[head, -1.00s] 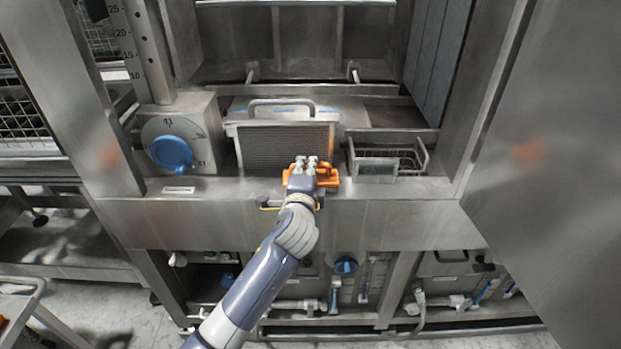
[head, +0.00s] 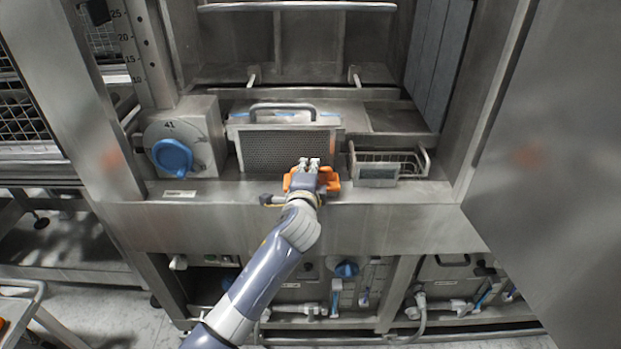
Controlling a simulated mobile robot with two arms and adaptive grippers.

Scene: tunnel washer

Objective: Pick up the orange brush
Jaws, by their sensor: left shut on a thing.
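The orange brush (head: 331,182) is at the front ledge of the washer, in front of the mesh filter panel. My left gripper (head: 308,172) is over it and shut on it. The gripper and wrist hide much of the brush, so only orange parts show on both sides of the fingers. I cannot tell whether the brush touches the ledge. My right gripper is not in view.
The mesh filter panel (head: 283,149) with a handle stands right behind the brush. A wire basket (head: 405,157) is to its right. A blue dial knob (head: 172,156) is at the left. The steel ledge (head: 400,190) is bare at the right front.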

